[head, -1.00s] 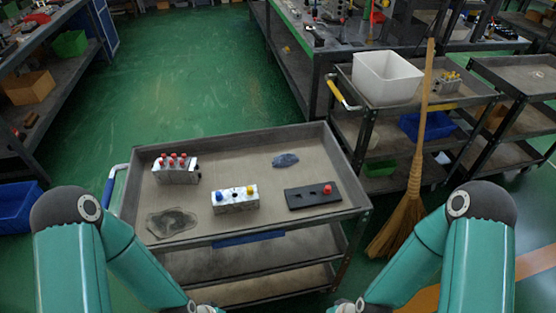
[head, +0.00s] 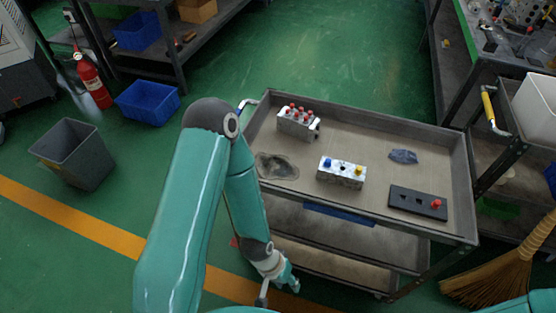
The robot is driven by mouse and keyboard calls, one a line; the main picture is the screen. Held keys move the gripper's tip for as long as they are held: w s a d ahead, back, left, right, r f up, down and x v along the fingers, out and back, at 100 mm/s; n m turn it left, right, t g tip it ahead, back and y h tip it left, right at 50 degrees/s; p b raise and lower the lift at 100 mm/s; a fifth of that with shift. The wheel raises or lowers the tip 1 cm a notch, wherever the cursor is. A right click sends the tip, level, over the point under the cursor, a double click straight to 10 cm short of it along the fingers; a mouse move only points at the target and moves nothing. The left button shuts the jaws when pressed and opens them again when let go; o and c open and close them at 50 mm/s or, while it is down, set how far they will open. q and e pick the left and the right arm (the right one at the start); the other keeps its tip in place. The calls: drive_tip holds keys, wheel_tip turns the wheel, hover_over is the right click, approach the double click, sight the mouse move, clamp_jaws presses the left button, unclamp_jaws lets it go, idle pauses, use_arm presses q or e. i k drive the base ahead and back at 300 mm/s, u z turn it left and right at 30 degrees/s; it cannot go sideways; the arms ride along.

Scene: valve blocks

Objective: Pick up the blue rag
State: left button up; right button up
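The blue rag (head: 403,156) is a small crumpled dark blue-grey cloth. It lies flat on the top tray of the cart (head: 350,135), toward the back right. My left arm reaches down in front of the cart, and my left gripper (head: 263,295) is low near the bottom edge of the head view, below the tray and well apart from the rag. It is small and partly cut off, so its opening does not show. My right gripper is out of view; only a bit of teal arm shows at the bottom right.
On the tray are a block with red knobs (head: 298,123), a block with blue and yellow knobs (head: 341,172), a black plate with a red knob (head: 418,203) and a dark stain or cloth (head: 277,166). A broom (head: 500,270) leans at right. A grey bin (head: 73,152) stands left.

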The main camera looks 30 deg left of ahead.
sight(405, 155)
drive_tip(key=z, duration=1.9)
drive_tip(key=i, duration=0.1)
drive_tip(key=u, duration=2.8)
drive_tip(key=k, duration=0.55)
drive_tip(key=z, duration=0.05)
